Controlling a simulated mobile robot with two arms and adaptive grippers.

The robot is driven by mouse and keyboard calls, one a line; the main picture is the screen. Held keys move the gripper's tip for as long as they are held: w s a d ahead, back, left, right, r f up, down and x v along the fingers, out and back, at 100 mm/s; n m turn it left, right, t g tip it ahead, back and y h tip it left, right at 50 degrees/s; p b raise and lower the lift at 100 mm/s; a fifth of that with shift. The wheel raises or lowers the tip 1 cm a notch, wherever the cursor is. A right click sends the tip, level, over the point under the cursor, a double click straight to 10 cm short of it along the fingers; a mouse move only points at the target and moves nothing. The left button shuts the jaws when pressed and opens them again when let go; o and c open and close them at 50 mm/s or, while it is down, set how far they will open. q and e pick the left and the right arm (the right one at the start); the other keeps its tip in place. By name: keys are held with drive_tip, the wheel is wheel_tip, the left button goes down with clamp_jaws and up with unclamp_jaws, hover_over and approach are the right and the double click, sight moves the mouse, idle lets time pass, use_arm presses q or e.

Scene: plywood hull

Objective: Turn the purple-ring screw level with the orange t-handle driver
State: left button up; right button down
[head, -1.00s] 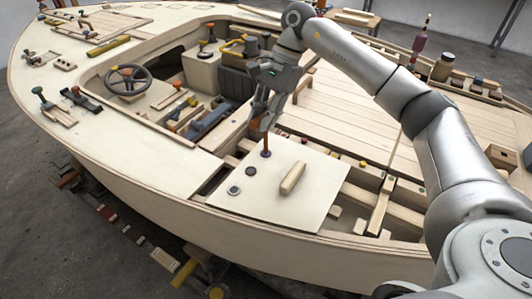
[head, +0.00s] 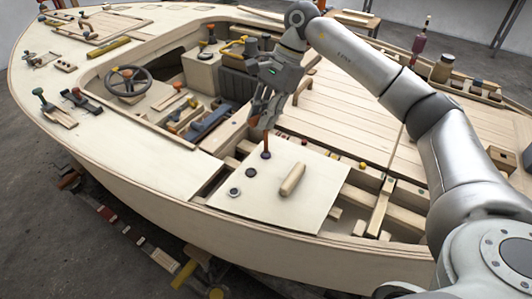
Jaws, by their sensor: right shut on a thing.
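My right gripper (head: 266,112) is shut on the orange t-handle driver (head: 266,141), whose handle is mostly hidden between the fingers. The driver stands about upright, its shaft pointing down to the purple-ring screw (head: 266,155) at the back left part of the pale hatch panel (head: 258,204). The tip appears to meet the screw, but the contact is too small to make out. The purple ring shows as a small dark patch at the shaft's foot. My left gripper is not in the head view.
A wooden handle block (head: 292,179) and two dark round screws (head: 234,193) are on the panel. Open framing (head: 375,215) lies right of it. A steering wheel (head: 128,80) and a tool-filled cockpit lie to the left. Slatted deck (head: 350,120) stretches behind.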

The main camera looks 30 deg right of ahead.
drive_tip(key=shift+r+n+g, duration=0.1)
drive_tip(key=shift+n+g, duration=0.3)
drive_tip(key=shift+n, duration=0.5)
drive_tip(key=shift+s+n+g+p, duration=0.1)
drive_tip(key=shift+n+g+p, duration=0.35)
drive_tip(key=shift+n, duration=0.65)
drive_tip(key=n+g, duration=0.1)
drive_tip(key=n, duration=0.1)
drive_tip(key=n+h, duration=0.1)
drive_tip(key=n, duration=0.2)
drive_tip(key=shift+s+d+g+h, duration=0.15)
drive_tip(key=shift+g+h, duration=0.15)
drive_tip(key=shift+g, duration=0.05)
wheel_tip(320, 180, up, 4)
drive_tip(key=p, duration=0.3)
drive_tip(key=shift+p, duration=0.3)
